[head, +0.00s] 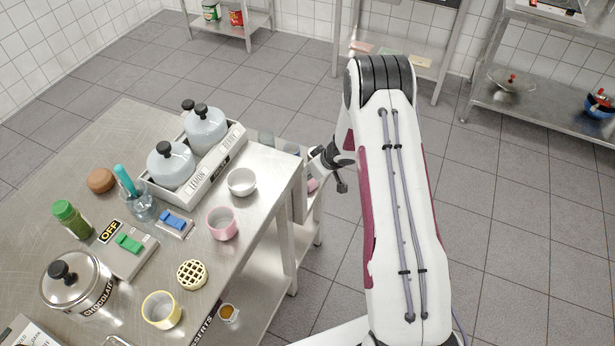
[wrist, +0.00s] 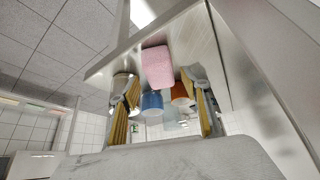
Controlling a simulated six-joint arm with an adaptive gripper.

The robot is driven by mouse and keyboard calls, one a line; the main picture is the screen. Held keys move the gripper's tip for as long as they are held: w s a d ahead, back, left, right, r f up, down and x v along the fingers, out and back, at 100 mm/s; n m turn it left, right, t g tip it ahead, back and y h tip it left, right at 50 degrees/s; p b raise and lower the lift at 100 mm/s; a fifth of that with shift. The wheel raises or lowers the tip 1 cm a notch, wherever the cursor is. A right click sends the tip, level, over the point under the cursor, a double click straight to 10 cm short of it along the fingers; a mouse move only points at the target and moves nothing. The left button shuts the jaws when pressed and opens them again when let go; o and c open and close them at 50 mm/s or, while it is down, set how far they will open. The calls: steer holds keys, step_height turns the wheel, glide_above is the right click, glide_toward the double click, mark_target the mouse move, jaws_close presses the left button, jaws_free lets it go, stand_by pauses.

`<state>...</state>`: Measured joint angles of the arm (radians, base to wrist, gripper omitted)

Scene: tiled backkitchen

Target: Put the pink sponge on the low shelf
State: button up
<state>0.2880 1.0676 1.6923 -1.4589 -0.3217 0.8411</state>
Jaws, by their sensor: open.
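The pink sponge (wrist: 158,66) lies on a metal surface (wrist: 108,68) in the wrist view, which appears upside down. My gripper (wrist: 162,88) is open, with one finger on each side of the sponge in the picture and ahead of the palm. I see no clear contact between fingers and sponge. In the head view my gripper (head: 327,172) is beside the table's right end, and only a small pink patch of the sponge (head: 312,186) shows. A low shelf (head: 250,287) runs under the steel table, mostly hidden by the top.
A blue cup (wrist: 151,102) and an orange cup (wrist: 181,94) stand close to the sponge. The steel table (head: 262,172) carries canisters, a white bowl (head: 242,181) and a pink cup (head: 222,222). Its leg (head: 289,262) stands near the arm. The tiled floor (head: 525,240) at right is clear.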

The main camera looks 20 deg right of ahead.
steer(key=v, duration=0.9)
steer(key=shift+r, duration=0.1)
stand_by(0.7)
